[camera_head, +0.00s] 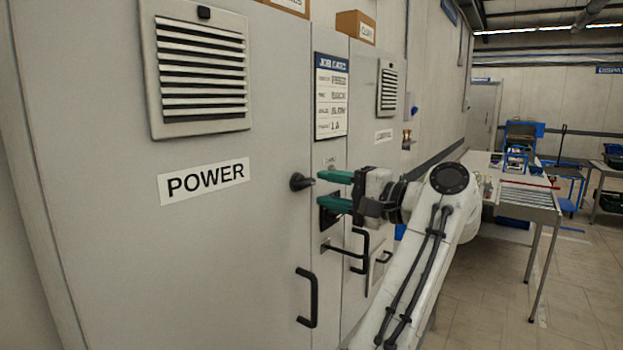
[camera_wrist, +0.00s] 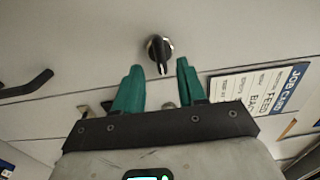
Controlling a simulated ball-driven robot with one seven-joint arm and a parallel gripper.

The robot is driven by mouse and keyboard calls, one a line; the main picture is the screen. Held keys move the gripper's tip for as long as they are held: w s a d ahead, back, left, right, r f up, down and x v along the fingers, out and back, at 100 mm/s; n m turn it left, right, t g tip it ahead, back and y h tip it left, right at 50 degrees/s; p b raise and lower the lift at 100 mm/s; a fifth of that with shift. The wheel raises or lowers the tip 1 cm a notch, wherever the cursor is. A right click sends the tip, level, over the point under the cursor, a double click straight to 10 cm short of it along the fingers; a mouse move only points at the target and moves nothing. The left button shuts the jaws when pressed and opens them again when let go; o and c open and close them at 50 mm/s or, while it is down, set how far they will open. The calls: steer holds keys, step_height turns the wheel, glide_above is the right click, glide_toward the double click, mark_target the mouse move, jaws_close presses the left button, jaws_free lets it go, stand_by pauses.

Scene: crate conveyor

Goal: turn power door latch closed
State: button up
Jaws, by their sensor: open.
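The power door (camera_head: 120,240) is a grey cabinet door with a POWER label (camera_head: 203,181), and it looks shut. Its latch (camera_head: 300,181) is a small black knob near the door's right edge. In the wrist view the latch (camera_wrist: 160,50) is a black lever on a round base, just beyond my fingertips. My gripper (camera_head: 330,190) has green fingers and is open and empty, close to the right of the latch. The wrist view shows the two fingers (camera_wrist: 158,70) apart, with the latch centred ahead of the gap and no clear contact.
A black door handle (camera_head: 307,298) sits below the latch. A job card (camera_head: 331,97) hangs on the panel to the right. A second cabinet door with a vent (camera_head: 387,88) stands beyond. A roller conveyor (camera_head: 527,197) and open floor lie to the right.

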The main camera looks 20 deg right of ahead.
mark_target(309, 185)
steer(key=shift+p+x, duration=0.55)
steer(key=shift+x, duration=1.7)
jaws_close()
